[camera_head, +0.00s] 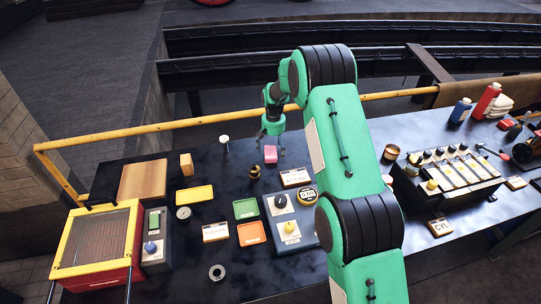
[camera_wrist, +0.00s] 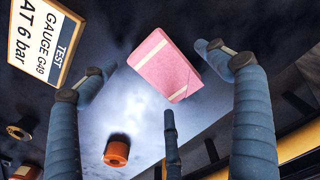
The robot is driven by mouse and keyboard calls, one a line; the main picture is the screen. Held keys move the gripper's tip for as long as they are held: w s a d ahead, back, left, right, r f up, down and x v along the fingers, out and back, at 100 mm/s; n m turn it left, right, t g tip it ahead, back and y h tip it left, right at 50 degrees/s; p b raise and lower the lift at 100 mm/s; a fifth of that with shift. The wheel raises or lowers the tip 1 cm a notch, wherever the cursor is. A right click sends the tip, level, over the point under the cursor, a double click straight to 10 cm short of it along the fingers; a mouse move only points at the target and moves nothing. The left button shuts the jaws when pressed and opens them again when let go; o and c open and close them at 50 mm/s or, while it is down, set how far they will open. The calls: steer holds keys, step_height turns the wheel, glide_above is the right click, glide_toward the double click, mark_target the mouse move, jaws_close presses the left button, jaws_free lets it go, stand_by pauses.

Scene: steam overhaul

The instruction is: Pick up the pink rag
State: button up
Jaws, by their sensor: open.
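The pink rag (camera_head: 270,154) is a small folded block with a pale band, lying on the dark bench top below my gripper in the head view. In the wrist view the rag (camera_wrist: 165,66) is between and beyond the spread fingers, with dark surface visible around it. My gripper (camera_wrist: 158,72) is open and empty, its blue-grey fingers apart from the rag on the left, right and below. In the head view my gripper (camera_head: 272,142) hangs over the rag from the green arm; its fingertips are small there.
A brass fitting (camera_head: 254,172) and a white label card (camera_head: 295,177) are near the rag. A yellow rail (camera_head: 200,121) runs behind the bench.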

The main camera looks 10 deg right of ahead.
mark_target(274, 153)
steer(key=c, duration=1.3)
steer(key=shift+r, duration=0.1)
steer(key=shift+r, duration=0.55)
steer(key=shift+s+r+p, duration=0.2)
steer(key=shift+r+p, duration=0.05)
steer(key=shift+r, duration=0.35)
steer(key=shift+s+r+p, duration=0.15)
steer(key=shift+r+p, duration=0.05)
steer(key=shift+r, duration=0.4)
steer(key=s, duration=0.5)
steer(key=s+r+p, duration=0.1)
steer(key=s, duration=0.9)
steer(key=shift+s+a+r, duration=0.15)
steer(key=shift+a, duration=0.15)
